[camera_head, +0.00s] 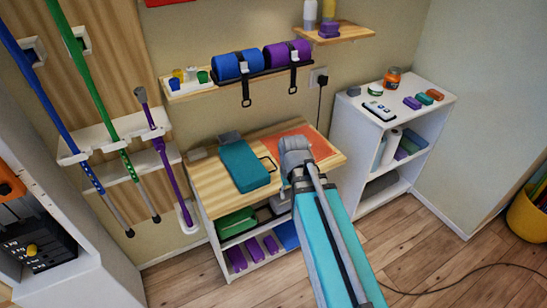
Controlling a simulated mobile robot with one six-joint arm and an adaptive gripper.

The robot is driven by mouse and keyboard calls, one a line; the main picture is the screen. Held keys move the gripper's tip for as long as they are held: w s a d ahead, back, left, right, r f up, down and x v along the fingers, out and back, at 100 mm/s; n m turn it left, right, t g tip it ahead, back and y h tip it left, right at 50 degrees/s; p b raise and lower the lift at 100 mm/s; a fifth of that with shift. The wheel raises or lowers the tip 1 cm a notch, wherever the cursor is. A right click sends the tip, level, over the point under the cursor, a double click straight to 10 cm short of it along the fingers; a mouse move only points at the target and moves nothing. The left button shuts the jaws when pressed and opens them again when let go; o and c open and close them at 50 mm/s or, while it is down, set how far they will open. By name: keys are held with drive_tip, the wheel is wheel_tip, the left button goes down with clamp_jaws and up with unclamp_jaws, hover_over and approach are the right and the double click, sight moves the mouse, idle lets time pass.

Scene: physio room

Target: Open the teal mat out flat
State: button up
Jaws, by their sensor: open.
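The teal mat (243,168) lies on the left-middle part of the wooden-topped table (207,184). It looks like a compact, thick folded block with a dark loop, perhaps a handle, at its right side. A small grey piece touches or lies near its far end; I cannot tell which. My arm reaches up from the bottom of the view, and its grey joint is over the table to the right of the mat. I cannot make out my gripper's fingers.
An orange sheet (318,143) lies on the table's right part, partly behind my arm. A wall shelf (190,91) with blue and purple rolls hangs above. A white shelf unit (346,119) stands right, coloured poles left. A cable crosses the floor.

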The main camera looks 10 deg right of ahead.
drive_tip(key=w+d+r+n+y+p, duration=0.1)
drive_tip(key=w, duration=1.3)
drive_tip(key=w+d+r+n+y+p, duration=0.1)
drive_tip(key=w+r+n+p, duration=0.1)
drive_tip(key=w, duration=1.2)
drive_tip(key=shift+d+r+g, duration=0.2)
drive_tip(key=shift+r+g, duration=0.1)
drive_tip(key=shift+g, duration=0.1)
drive_tip(key=shift+f, duration=0.1)
drive_tip(key=b+x, duration=1.3)
drive_tip(key=shift+w+a+f, duration=0.1)
drive_tip(key=shift+a+f, duration=0.05)
drive_tip(key=shift+f, duration=0.15)
clamp_jaws()
drive_tip(key=shift+r, duration=0.1)
